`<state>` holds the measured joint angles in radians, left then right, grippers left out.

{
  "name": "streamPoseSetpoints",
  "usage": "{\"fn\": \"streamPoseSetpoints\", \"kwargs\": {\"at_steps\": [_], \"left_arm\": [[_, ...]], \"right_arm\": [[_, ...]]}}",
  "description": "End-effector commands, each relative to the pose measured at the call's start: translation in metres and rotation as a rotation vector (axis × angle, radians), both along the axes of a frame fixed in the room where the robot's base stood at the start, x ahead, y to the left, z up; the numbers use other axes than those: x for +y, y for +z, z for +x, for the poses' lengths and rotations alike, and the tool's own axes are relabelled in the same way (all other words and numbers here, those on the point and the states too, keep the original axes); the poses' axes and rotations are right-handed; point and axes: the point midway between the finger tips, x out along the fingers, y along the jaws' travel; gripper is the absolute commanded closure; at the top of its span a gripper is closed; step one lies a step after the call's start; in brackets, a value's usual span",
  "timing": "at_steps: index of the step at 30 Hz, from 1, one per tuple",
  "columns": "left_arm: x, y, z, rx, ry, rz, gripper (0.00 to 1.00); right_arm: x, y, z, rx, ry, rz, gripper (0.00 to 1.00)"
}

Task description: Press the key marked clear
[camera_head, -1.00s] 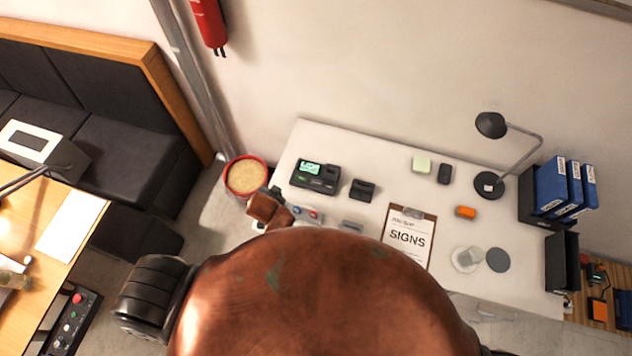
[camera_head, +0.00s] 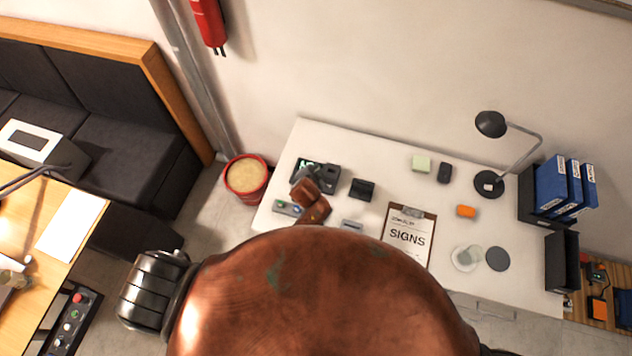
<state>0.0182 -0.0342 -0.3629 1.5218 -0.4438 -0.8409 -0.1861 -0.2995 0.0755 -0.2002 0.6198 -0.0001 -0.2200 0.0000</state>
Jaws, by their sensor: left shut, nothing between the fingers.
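A dark device with a lit green screen (camera_head: 328,172) stands at the back left of the white desk. My left gripper (camera_head: 304,174) is shut and empty, over the device's front left part. It hides part of the screen and front, and I cannot tell whether it touches. A small grey panel with coloured buttons (camera_head: 283,206) lies in front of the device, partly hidden by my left arm. No key marking is readable at this size, so I cannot tell which key says clear. My right gripper is not in view.
A small black object (camera_head: 362,189) stands right of the device, and a SIGNS clipboard (camera_head: 408,232) lies farther right. A desk lamp (camera_head: 490,185) and blue binders (camera_head: 558,188) are at the right. A red-rimmed bin (camera_head: 246,178) stands left of the desk.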

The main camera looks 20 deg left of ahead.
Motion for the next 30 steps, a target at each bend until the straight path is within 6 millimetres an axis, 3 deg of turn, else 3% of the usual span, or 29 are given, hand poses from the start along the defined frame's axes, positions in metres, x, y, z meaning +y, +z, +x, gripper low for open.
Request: {"fn": "streamPoseSetpoints", "kwargs": {"at_steps": [18,24,30], "left_arm": [[0.000,-0.066,-0.001,0.001,0.000,0.000,1.00],[0.000,-0.083,0.000,0.001,0.001,-0.001,1.00],[0.000,-0.087,0.000,0.001,0.000,-0.001,1.00]], "right_arm": [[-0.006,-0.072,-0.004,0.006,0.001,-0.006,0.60],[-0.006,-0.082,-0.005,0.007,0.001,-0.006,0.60],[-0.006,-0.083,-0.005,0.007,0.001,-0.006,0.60]]}}
